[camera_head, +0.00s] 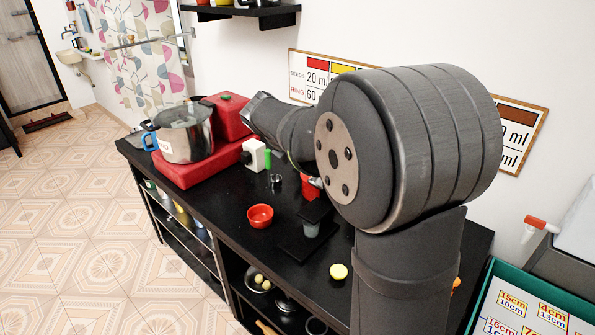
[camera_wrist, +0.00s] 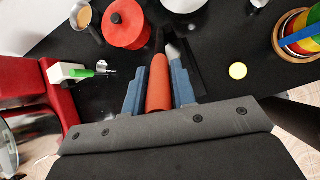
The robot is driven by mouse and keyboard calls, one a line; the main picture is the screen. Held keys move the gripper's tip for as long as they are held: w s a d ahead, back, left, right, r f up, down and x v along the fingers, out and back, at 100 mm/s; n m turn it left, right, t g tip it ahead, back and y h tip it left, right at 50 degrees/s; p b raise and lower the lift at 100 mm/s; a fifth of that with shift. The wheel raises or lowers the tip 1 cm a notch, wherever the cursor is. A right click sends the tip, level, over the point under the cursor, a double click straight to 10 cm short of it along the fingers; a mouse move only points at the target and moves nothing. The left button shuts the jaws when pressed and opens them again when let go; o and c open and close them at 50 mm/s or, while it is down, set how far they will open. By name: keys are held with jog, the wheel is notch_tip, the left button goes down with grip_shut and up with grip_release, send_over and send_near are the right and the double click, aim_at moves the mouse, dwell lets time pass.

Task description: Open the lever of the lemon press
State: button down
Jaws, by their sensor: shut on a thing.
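The lemon press (camera_head: 292,246) stands on the black counter in the head view. It has a dark base, a grey cup-like part and a dark upper plate. Its red-orange lever (camera_wrist: 158,84) shows lengthwise between the blue fingers of my gripper (camera_wrist: 157,85) in the wrist view. My gripper is shut on this lever. Part of the press's dark body (camera_wrist: 193,62) lies just right of the lever. In the head view my arm hides most of the lever and gripper, and the lever's exact angle is unclear. A yellow lemon piece (camera_head: 338,271) lies right of the press.
A red bowl (camera_head: 260,216) sits left of the press. A red stove (camera_head: 190,175) with a metal pot (camera_head: 184,138) stands farther left, beside a white box with a green part (camera_wrist: 66,72).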

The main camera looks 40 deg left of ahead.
jog(key=shift+w+r+g, duration=0.4)
jog(key=shift+w, duration=0.15)
jog(key=shift+w+r+g, duration=0.35)
jog(key=shift+w+g, duration=0.05)
jog(key=shift+w, duration=0.15)
jog(key=c, duration=1.2)
grip_release()
jog(key=v, duration=1.7)
jog(key=shift+s+r, duration=0.1)
jog(key=shift+r, duration=0.05)
jog(key=x, duration=1.7)
jog(key=shift+f, duration=0.2)
